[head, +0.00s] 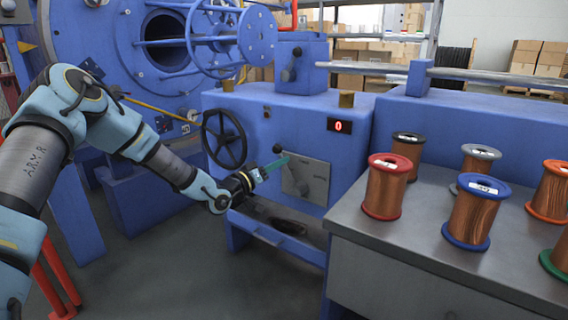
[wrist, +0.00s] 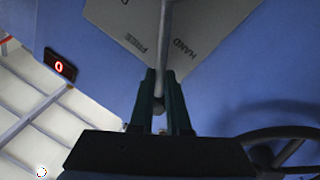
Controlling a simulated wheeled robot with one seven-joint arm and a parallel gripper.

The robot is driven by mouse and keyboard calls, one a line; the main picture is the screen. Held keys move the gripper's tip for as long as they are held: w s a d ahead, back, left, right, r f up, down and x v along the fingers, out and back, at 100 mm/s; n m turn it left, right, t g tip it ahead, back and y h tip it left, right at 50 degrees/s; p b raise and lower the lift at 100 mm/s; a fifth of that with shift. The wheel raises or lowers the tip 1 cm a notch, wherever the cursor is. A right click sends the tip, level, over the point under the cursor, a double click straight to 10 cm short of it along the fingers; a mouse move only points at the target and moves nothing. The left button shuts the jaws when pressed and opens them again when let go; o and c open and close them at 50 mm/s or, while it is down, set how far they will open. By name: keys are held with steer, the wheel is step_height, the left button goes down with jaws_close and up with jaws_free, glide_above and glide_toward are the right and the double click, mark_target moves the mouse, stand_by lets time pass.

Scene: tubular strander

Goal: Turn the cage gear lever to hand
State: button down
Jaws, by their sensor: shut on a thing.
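The cage gear lever (head: 294,174) is a slim grey lever on a grey label plate (head: 315,180) on the front of the blue gearbox housing. In the head view it leans up and to the left, with a dark knob (head: 277,149) close to the fingertips. My gripper (head: 284,161) reaches it from the left. In the wrist view my teal fingers (wrist: 160,100) are shut on the lever's end, and its rod (wrist: 166,45) runs up across the plate (wrist: 205,25). The words HAND and FREE show there, on either side of the rod.
A black handwheel (head: 224,138) is just left of my gripper and shows in the wrist view (wrist: 285,145). A red display (head: 339,126) reads 0. A grey table (head: 400,245) with several wire spools stands at the right. Another lever (head: 290,70) is above.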

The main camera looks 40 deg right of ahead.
steer(key=shift+w+a+f+n, duration=0.1)
steer(key=shift+w+f+n, duration=0.2)
steer(key=shift+n, duration=0.2)
steer(key=shift+w, duration=0.1)
steer(key=c, duration=0.9)
jaws_free()
steer(key=s+a+f+p, duration=0.1)
steer(key=a, duration=0.9)
steer(key=shift+a, duration=0.35)
steer(key=shift+f, duration=0.1)
